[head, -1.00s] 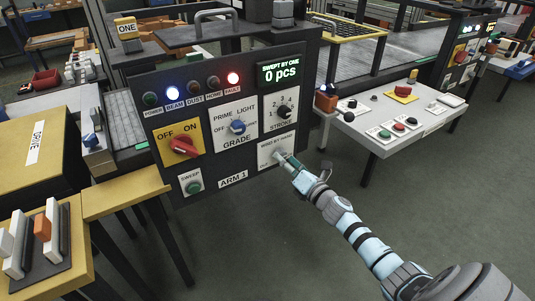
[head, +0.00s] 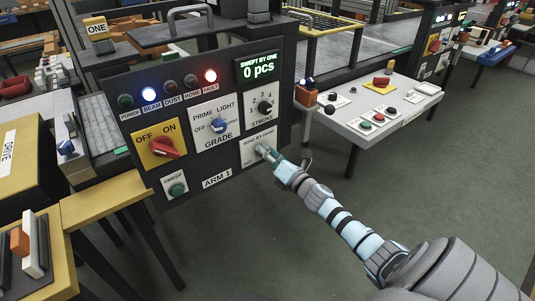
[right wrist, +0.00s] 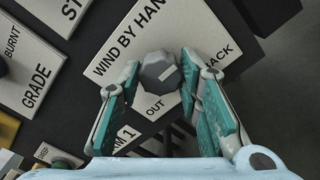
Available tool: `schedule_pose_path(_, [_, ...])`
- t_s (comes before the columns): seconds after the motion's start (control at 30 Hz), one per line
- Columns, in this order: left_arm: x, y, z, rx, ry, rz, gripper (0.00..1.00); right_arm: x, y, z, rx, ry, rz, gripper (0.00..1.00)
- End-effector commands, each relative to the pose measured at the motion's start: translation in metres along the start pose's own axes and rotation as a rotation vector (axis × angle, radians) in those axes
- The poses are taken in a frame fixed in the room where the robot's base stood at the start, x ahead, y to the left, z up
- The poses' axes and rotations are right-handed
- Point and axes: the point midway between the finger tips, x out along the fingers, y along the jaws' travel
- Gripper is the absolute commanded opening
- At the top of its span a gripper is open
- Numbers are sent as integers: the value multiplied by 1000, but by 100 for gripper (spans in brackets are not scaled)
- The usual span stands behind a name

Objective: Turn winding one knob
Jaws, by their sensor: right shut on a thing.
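The winding knob (right wrist: 159,74) is a grey faceted knob with a pale pointer mark. It sits on a white plate (right wrist: 125,42) lettered WIND BY HAND, with OUT and BACK below. My right gripper (right wrist: 160,68) has its teal-padded fingers on either side of the knob and is shut on it. In the head view, my right gripper (head: 270,157) reaches the plate at the lower right of the black ARM 1 panel (head: 215,163) and mostly covers the knob. The panel display (head: 258,70) reads SWEPT BY ONE, 0 pcs. My left gripper is out of view.
The panel also carries a red OFF/ON switch (head: 165,148), a blue GRADE knob (head: 218,125), a black STROKE knob (head: 265,107) and a green SWEEP button (head: 177,189). BEAM and FAULT lamps are lit. A white table (head: 355,128) with buttons stands to the right. Floor is clear below.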

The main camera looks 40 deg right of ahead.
Motion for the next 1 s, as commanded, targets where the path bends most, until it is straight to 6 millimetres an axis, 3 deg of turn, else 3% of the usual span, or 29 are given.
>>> schedule_pose_path(0.27, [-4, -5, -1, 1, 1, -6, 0, 0, 1, -1, 122, 1, 0, 4])
schedule_pose_path(0.57, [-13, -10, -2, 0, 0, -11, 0, 0, 2, -1, 377, 2, 0, 4])
schedule_pose_path(1.0, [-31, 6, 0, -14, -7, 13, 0, 0, 3, 0, 797, 2, 0, 4])
